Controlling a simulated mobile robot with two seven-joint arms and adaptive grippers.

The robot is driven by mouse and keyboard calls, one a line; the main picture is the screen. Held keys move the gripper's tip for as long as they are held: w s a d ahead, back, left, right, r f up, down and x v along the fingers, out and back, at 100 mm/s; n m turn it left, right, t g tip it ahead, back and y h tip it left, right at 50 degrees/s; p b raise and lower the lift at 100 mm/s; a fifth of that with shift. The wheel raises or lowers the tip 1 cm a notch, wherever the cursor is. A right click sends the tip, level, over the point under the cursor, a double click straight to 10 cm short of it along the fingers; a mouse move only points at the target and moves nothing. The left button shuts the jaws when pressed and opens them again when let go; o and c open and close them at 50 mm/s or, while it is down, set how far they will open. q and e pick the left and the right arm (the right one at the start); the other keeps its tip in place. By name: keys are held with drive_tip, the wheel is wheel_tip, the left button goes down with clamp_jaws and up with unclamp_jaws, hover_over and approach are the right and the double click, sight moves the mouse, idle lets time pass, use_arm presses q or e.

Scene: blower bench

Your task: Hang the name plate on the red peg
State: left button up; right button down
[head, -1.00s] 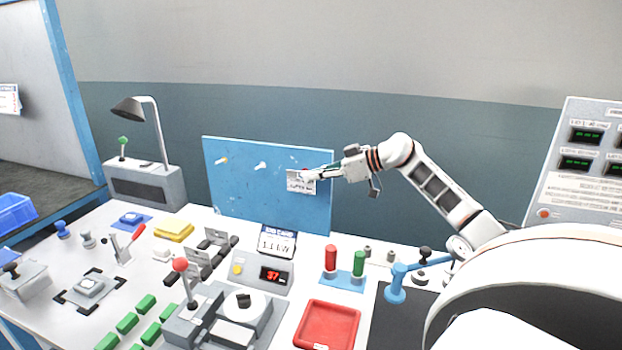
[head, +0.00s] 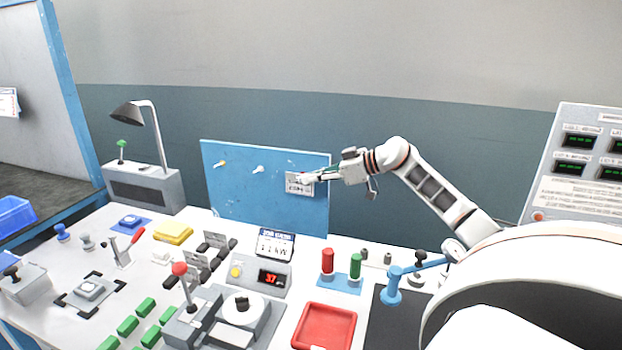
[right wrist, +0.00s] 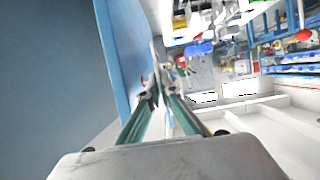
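The name plate (head: 298,186) is a small pale card with dark print, against or just in front of the right part of the blue board (head: 240,182). A small red spot by its top, probably the red peg, also shows beside the fingertips in the right wrist view (right wrist: 145,79). My right gripper (head: 310,178) reaches in from the right, its fingertips at the plate's upper part. In the right wrist view its green-sided fingers (right wrist: 162,98) have a narrow gap at the tips; whether they grip the plate is unclear. Whether the peg passes through the plate is hidden. My left gripper is not in view.
Two pale pegs, one (head: 220,163) at far left and one (head: 258,169) nearer the middle, stick out of the board. Below stand a display box (head: 262,272), red and green cylinders on a blue base (head: 342,282) and a red tray (head: 325,326).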

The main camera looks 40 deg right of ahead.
drive_tip(key=c, duration=2.2)
unclamp_jaws()
drive_tip(key=shift+r, duration=0.15)
drive_tip(key=shift+d, duration=0.1)
drive_tip(key=shift+s, duration=0.1)
drive_tip(key=v, duration=1.1)
drive_tip(key=shift+s, duration=0.35)
